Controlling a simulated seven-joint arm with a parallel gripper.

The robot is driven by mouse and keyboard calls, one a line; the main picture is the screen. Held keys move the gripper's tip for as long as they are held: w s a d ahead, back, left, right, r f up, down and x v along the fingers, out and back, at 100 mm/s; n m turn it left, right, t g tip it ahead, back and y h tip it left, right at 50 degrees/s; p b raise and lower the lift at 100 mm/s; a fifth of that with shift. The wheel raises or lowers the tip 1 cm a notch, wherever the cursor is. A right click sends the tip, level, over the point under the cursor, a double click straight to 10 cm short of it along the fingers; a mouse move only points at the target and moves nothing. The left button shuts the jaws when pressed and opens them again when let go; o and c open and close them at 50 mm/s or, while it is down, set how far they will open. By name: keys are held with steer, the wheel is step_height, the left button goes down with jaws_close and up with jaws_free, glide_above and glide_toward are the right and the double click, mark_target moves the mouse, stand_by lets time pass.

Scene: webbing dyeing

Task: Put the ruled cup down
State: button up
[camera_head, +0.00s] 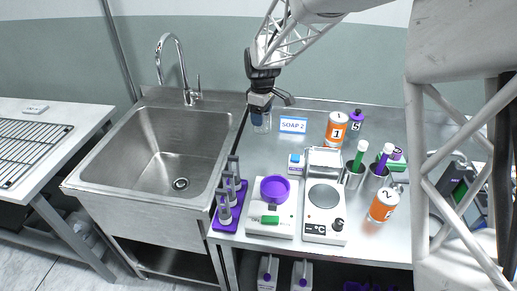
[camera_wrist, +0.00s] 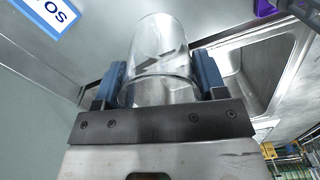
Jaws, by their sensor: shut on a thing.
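The ruled cup (camera_wrist: 160,50) is a clear glass beaker, seen large in the wrist view between two blue finger pads. My gripper (camera_wrist: 160,85) is shut on it. In the head view my gripper (camera_head: 261,106) is at the back of the steel counter, just right of the sink, and the cup (camera_head: 262,123) shows below the fingers. It is beside the sign reading SOAP 2 (camera_head: 293,125). I cannot tell whether the cup's base touches the counter.
The steel sink (camera_head: 165,160) with its faucet (camera_head: 178,65) lies to the left. Orange-labelled containers 1 (camera_head: 337,129) and 2 (camera_head: 384,204), a purple-capped bottle (camera_head: 355,120), a hotplate (camera_head: 324,212) and a scale with a purple bowl (camera_head: 275,189) stand right and in front.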

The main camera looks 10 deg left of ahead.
steer(key=shift+w+a, duration=0.85)
steer(key=shift+f, duration=3.1)
steer(key=shift+f, duration=1.9)
steer(key=shift+f, duration=0.15)
steer(key=o, duration=0.9)
steer(key=shift+o, duration=0.2)
